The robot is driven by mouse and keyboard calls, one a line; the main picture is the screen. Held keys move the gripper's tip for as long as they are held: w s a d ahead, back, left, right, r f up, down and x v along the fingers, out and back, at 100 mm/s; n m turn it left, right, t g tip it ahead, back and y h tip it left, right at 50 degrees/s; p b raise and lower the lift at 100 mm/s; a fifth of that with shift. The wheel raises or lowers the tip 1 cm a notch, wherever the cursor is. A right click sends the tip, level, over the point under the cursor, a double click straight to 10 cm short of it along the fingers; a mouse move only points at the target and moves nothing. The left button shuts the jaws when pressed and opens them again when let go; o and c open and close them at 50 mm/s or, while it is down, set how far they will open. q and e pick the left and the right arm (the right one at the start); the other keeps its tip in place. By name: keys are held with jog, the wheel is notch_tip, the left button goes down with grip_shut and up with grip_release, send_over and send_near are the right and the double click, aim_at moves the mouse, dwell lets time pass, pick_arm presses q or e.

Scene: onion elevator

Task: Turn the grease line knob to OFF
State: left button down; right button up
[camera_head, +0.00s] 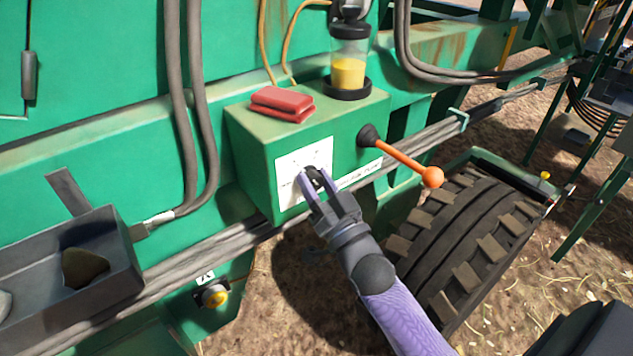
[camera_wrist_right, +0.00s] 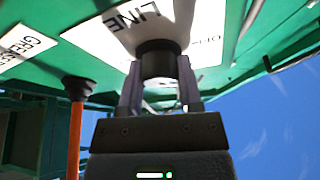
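The grease line knob (camera_head: 313,174) is small and black, on a white label plate (camera_head: 290,163) on the front of a green box (camera_head: 256,150). My right gripper (camera_head: 311,183) reaches it from below right. In the right wrist view the round black knob (camera_wrist_right: 158,62) sits between the two fingers of my right gripper (camera_wrist_right: 158,88), which appear to press on both its sides. The plate there reads "LINE", with part of another word at its right. The gripper hides much of the knob, and I cannot tell its setting. My left gripper is not in view.
An orange lever (camera_head: 405,161) with a ball end sticks out right of the plate. Red pads (camera_head: 283,104) and a jar of yellow grease (camera_head: 348,72) stand on the box. A grey tray (camera_head: 100,290) is at left; a big tyre (camera_head: 470,245) is at lower right.

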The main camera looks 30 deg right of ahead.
grip_shut()
jog(key=shift+n, duration=0.3)
jog(key=n+y, duration=0.2)
jog(key=n, duration=0.2)
jog(key=n+y+p, duration=0.1)
jog(key=n+y, duration=0.2)
jog(key=n, duration=0.2)
jog(key=shift+g, duration=0.3)
jog(key=n+g+y+p, duration=0.1)
jog(key=n, duration=0.2)
jog(key=n+y, duration=0.2)
jog(key=n, duration=0.2)
jog(key=shift+g+p, duration=0.35)
jog(key=shift+g, duration=0.05)
jog(key=shift+n, duration=0.4)
